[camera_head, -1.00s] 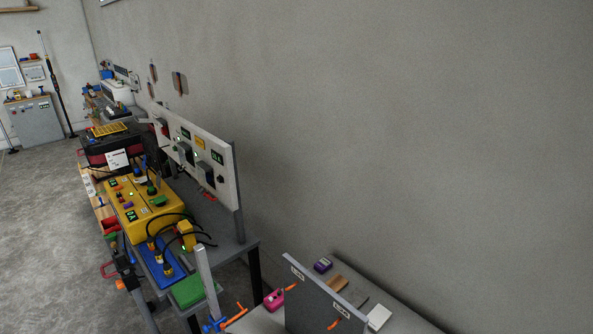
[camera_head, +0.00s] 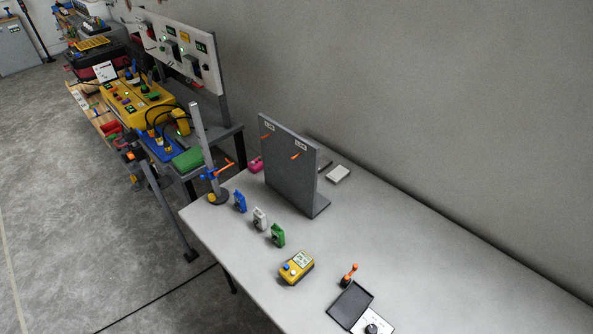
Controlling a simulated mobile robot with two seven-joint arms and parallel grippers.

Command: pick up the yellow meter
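The yellow meter (camera_head: 297,268) lies on the light grey table (camera_head: 420,250), near its left edge. It has a small display and a white and a blue button or knob on top. It is fully visible with nothing touching it. Neither of my grippers shows in the head view.
Green (camera_head: 277,235), white (camera_head: 260,218) and blue (camera_head: 240,201) small blocks line up behind the meter. A grey upright panel (camera_head: 290,170) and a post stand (camera_head: 203,150) rise beyond. An orange-handled piece (camera_head: 349,275) and an open dark case (camera_head: 350,304) are to the right.

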